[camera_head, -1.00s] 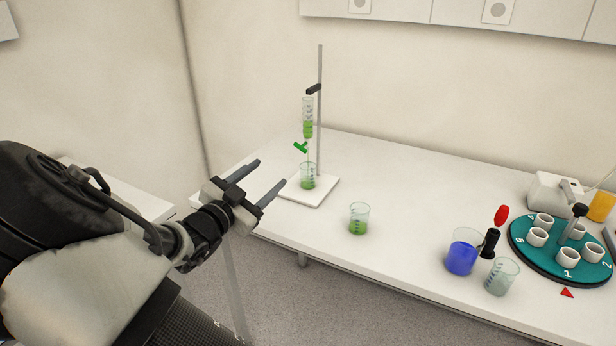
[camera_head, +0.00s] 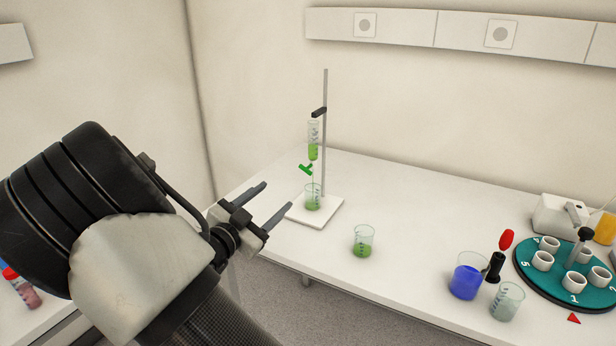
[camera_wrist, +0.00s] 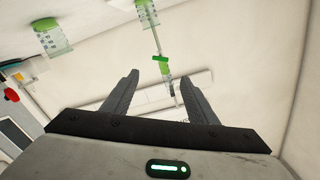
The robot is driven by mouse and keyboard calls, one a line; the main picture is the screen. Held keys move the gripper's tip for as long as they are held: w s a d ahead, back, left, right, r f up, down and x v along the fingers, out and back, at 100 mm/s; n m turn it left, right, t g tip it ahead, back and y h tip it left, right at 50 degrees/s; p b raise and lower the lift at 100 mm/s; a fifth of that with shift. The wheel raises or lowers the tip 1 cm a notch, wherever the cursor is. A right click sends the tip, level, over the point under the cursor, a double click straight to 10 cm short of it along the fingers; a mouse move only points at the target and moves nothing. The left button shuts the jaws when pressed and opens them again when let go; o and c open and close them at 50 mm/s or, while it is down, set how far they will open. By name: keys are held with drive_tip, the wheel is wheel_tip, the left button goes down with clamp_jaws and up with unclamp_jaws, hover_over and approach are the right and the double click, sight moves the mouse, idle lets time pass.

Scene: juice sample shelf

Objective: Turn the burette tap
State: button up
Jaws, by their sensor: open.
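The burette (camera_head: 313,140) holds green liquid and is clamped upright to a thin stand rod (camera_head: 325,140) on a white base (camera_head: 328,214). Its green tap (camera_head: 306,169) sits below the tube. A beaker with green liquid (camera_head: 313,200) stands on the base under it. My gripper (camera_head: 278,201) is open and empty, to the left of the stand and apart from it. In the wrist view the open fingers (camera_wrist: 155,92) point toward the burette, and the green tap (camera_wrist: 160,58) shows beyond them, between the fingertips.
Another beaker of green liquid (camera_head: 363,243) stands near the front edge of the white table (camera_head: 410,225). At right are a blue beaker (camera_head: 466,281), a clear beaker (camera_head: 506,303), a red-topped dropper (camera_head: 506,240) and a teal carousel (camera_head: 550,282) with white cups. The table between is clear.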

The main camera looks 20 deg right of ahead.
sight(305, 171)
drive_tip(key=shift+w+d, duration=0.1)
drive_tip(key=shift+d, duration=0.05)
drive_tip(key=x, duration=1.7)
drive_tip(key=shift+b, duration=0.4)
drive_tip(key=shift+c, duration=0.4)
drive_tip(key=c, duration=1)
drive_tip(key=shift+r+n+p, duration=0.3)
drive_tip(key=shift+n+p, duration=0.75)
drive_tip(key=shift+n, duration=0.05)
drive_tip(key=n, duration=0.1)
drive_tip(key=n+p, duration=0.1)
drive_tip(key=n, duration=0.1)
drive_tip(key=shift+f, duration=0.25)
drive_tip(key=o, duration=1.1)
